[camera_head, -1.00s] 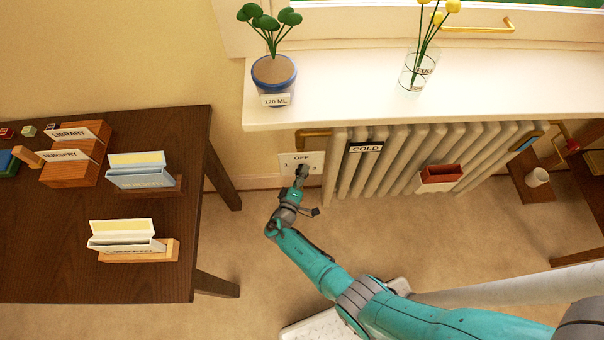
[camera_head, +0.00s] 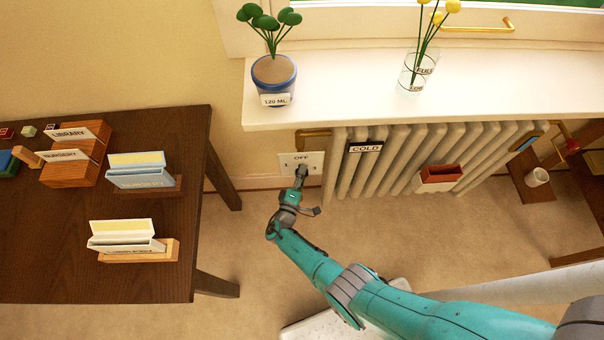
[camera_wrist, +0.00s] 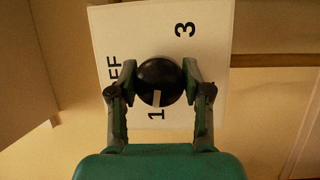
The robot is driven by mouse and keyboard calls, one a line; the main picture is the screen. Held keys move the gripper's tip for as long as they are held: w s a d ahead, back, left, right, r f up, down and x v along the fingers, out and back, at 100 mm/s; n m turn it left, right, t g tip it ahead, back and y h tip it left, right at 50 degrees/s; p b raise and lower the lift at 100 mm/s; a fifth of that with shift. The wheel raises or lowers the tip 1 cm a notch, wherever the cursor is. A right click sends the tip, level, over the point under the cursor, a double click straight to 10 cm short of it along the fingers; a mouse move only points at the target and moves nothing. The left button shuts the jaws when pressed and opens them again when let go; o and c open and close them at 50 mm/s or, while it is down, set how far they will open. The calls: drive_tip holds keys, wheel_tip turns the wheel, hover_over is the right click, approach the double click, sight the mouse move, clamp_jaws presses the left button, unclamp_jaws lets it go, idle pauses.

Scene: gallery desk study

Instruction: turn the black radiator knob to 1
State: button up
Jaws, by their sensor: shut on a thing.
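The round black radiator knob (camera_wrist: 160,76) sits on a white dial plate (camera_wrist: 215,45) in the wrist view. The plate carries a 3 at upper right, a 1 below the knob and a partly hidden OFF at left. A pale pointer mark on the knob points down at the 1. My gripper (camera_wrist: 160,84) is shut on the knob, one finger on each side. In the head view, my gripper (camera_head: 302,172) is at the plate (camera_head: 314,160), low on the wall left of the radiator, and hides the knob.
The ribbed radiator (camera_head: 400,160), with a COLD label (camera_head: 366,147), stands just right of the plate. A windowsill (camera_head: 350,100) with a potted plant (camera_head: 274,78) and a flower glass (camera_head: 417,72) overhangs. A dark table (camera_head: 60,240) stands at left.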

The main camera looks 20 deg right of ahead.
drive_tip(key=o, duration=1.2)
drive_tip(key=shift+c, duration=0.2)
drive_tip(key=shift+s, duration=0.1)
drive_tip(key=v, duration=1.2)
